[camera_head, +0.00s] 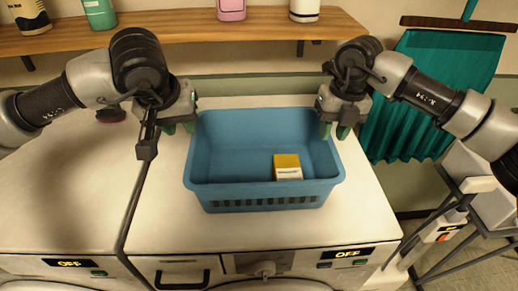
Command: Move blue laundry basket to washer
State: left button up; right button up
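The blue laundry basket (228,190) stands upright on the white top of the right-hand front-loading machine (170,232). A yellow and white box (287,168) lies inside it, towards the front right. My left gripper (179,127) is at the basket's back left side, with its green-tipped fingers apart beside the rim. My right gripper (335,130) is at the back right side, its fingers apart close to the rim. Whether either gripper touches the rim is hard to tell. The left-hand machine (60,200) stands alongside with a clear top. Both displays read OFF.
A wooden shelf (190,30) with bottles runs along the wall behind the machines. A teal cloth (435,90) hangs at the right. A folding rack (445,205) stands on the floor at right. A small dark red object (110,114) sits behind my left arm.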

jog(key=r, duration=0.6)
jog(key=shift+d, duration=0.3)
jog(key=shift+f, duration=0.15)
